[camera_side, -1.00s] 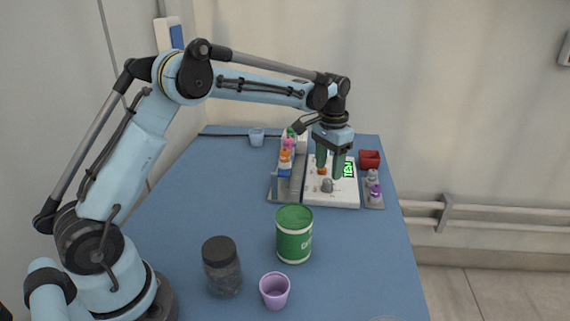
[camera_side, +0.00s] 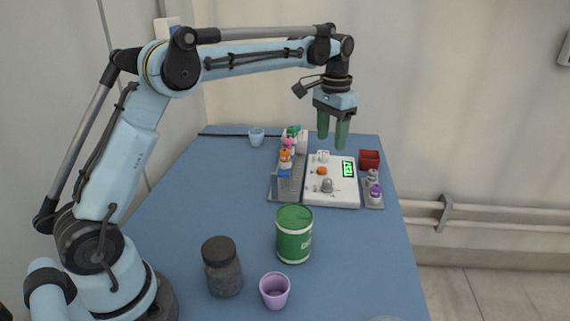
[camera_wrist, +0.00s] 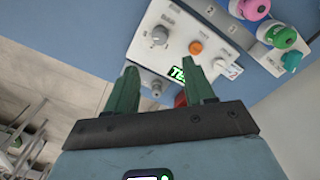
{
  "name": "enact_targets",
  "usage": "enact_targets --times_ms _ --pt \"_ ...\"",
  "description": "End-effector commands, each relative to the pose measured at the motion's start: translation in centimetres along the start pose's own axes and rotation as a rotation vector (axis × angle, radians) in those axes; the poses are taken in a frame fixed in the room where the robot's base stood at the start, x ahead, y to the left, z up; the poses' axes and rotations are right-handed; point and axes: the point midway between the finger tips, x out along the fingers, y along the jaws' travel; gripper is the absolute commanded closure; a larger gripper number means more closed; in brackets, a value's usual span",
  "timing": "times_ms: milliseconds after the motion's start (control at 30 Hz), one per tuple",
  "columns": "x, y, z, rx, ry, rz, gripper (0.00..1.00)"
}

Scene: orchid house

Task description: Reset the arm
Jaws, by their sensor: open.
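My gripper (camera_side: 333,138) is open and empty, with two green fingers pointing down. It hangs in the air above the back part of a white device (camera_side: 332,195), which has an orange knob (camera_side: 322,171), a grey knob (camera_side: 327,186) and a lit green display (camera_side: 348,169). In the wrist view the fingers (camera_wrist: 160,90) stand apart with nothing between them, and the device (camera_wrist: 172,20) lies beyond them.
A rack (camera_side: 287,188) with several coloured-top bottles stands left of the device. A red box (camera_side: 369,160) and a small tray with vials (camera_side: 374,192) are at its right. A green tin (camera_side: 294,235), dark jar (camera_side: 221,267), purple cup (camera_side: 275,290) and blue cup (camera_side: 256,137) stand on the blue table (camera_side: 200,205).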

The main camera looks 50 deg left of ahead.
Motion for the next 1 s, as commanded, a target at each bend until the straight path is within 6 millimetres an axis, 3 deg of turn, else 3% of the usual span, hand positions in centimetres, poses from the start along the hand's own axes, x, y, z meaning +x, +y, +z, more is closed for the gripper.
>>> enact_targets --times_ms 167,533,767,1000 --pt "-1.5 0.7 1.5 -0.004 0.049 -0.007 0.47" --pt "-4.2 3.2 8.3 -0.023 0.247 -0.027 0.47" --pt "-3.7 4.5 13.2 -0.036 0.372 -0.031 0.47" --pt "-1.4 5.7 18.1 -0.048 0.502 -0.027 0.47"
